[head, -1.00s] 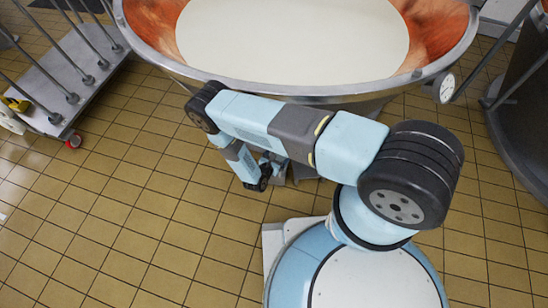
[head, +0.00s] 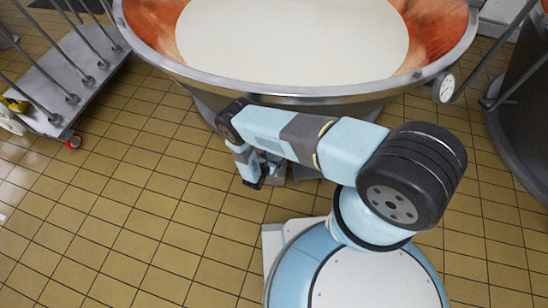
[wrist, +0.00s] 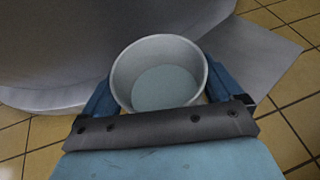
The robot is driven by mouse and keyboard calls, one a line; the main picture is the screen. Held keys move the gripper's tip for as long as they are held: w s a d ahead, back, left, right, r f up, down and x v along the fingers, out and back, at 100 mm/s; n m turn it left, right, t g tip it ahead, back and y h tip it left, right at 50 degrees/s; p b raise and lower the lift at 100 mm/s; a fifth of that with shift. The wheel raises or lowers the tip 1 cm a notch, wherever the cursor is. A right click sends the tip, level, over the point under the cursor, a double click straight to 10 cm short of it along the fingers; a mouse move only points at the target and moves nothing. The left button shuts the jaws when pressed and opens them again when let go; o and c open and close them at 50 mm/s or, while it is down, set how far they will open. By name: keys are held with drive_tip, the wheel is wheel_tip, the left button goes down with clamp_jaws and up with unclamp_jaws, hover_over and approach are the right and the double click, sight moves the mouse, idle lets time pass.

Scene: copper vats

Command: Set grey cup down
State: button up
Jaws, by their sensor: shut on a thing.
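The grey cup (wrist: 160,50) sits between the fingers of my gripper (wrist: 160,85) in the wrist view. The fingers are shut on it from both sides. I look down into its round mouth, and its inside bottom looks pale blue-grey. The cup's underside is hidden, so I cannot tell whether it touches anything below. In the head view my gripper (head: 264,172) is low beside the vat's foot, partly covered by my own arm, and the cup cannot be made out there.
A large copper vat (head: 440,40) holding white liquid (head: 290,40) stands ahead. A flat grey plate (wrist: 262,62) lies beside the cup in the wrist view. A railed metal cart (head: 75,85) is at the left. Tan tiled floor (head: 130,200) is clear at the left.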

drive_tip(key=o, duration=1.7)
drive_tip(key=shift+f, duration=0.1)
drive_tip(key=v, duration=1.2)
